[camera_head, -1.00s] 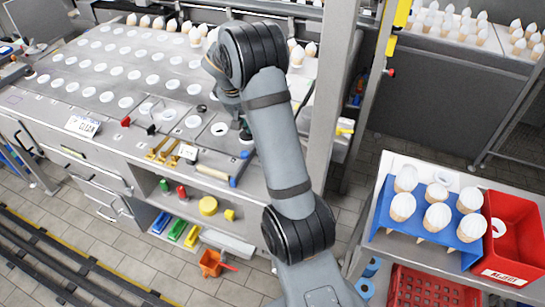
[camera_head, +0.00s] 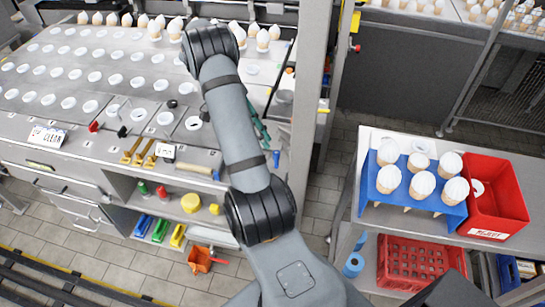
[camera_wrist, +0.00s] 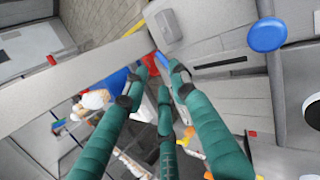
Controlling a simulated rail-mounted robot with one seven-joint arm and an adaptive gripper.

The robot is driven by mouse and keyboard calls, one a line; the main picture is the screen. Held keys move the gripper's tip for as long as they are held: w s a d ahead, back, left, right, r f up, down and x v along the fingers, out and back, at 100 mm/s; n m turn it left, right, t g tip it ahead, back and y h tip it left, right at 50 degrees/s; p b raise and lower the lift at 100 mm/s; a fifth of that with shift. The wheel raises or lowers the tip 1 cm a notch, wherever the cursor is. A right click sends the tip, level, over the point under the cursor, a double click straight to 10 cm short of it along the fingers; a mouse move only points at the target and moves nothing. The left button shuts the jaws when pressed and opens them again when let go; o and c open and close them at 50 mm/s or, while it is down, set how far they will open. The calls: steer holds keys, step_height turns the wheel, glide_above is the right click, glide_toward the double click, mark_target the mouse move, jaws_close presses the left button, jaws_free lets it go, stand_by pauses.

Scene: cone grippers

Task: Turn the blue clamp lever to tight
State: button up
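My gripper (camera_head: 258,125) shows as green fingers beside my forearm, over the right end of the steel worktop. In the wrist view, its green fingers (camera_wrist: 172,92) are spread apart with nothing between them. A small upright blue piece (camera_head: 276,158) stands at the worktop's right front edge, near and below the fingers; I cannot tell whether it is the clamp lever. The lever's position cannot be read.
A red-knobbed lever (camera_head: 94,127) and a black-knobbed one (camera_head: 122,131) stand on the worktop (camera_head: 60,125). A steel post (camera_head: 303,100) rises right of my arm. Farther right are a blue cone rack (camera_head: 372,190) and a red bin (camera_head: 503,213). Floor shows between worktop and cart.

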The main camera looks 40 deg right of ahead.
mark_target(277, 161)
steer(key=x, duration=0.7)
steer(key=shift+c, duration=1)
steer(key=c, duration=0.4)
jaws_close()
